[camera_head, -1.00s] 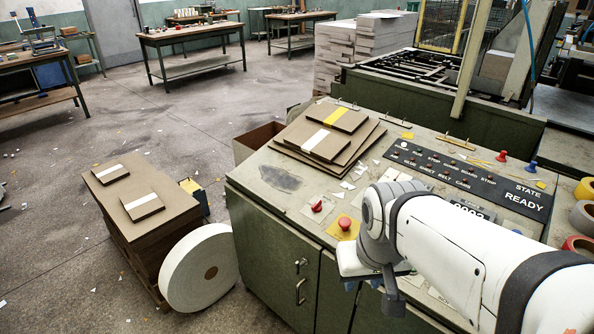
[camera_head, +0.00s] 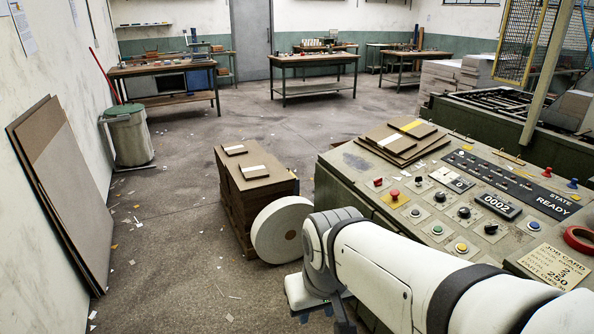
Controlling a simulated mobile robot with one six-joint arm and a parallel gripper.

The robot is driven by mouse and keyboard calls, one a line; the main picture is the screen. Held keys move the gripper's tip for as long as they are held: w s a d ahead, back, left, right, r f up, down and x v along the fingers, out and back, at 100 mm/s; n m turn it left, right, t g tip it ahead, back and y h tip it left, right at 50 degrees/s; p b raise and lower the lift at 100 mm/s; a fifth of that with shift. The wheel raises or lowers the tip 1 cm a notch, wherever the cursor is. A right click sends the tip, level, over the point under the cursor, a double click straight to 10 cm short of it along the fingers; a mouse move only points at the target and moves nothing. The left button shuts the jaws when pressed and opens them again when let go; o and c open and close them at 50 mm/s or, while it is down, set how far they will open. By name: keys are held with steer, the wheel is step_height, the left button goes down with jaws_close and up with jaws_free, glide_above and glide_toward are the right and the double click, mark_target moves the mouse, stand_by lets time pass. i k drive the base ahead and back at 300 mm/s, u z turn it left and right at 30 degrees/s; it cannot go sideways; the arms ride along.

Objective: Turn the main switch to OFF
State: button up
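The green control console (camera_head: 345,195) stands right of centre, its sloped panel facing up. A small red knob (camera_head: 378,183) sits on a pale plate near the panel's left edge. A red mushroom button (camera_head: 394,194) on a yellow plate is beside it. Several black rotary knobs (camera_head: 464,213) sit farther right. No label is readable, so I cannot tell which control is the main switch or its position. The display (camera_head: 498,206) reads 0002, and READY shows beside it. My gripper (camera_head: 325,308) is low in the view, left of the panel and apart from its controls; its fingers are unclear.
A board stack (camera_head: 240,200) and a white roll (camera_head: 282,232) stand left of the console. Boards (camera_head: 405,140) lie on its top. Large sheets (camera_head: 65,190) lean on the left wall near a bin (camera_head: 128,138).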

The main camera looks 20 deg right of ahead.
mark_target(377, 183)
steer(key=z, duration=0.1)
steer(key=i, duration=1.1)
steer(key=z, duration=0.45)
steer(key=i, duration=0.95)
steer(key=z, duration=0.55)
steer(key=k, duration=0.8)
steer(key=z, duration=0.2)
steer(key=i, duration=0.8)
steer(key=u, duration=0.1)
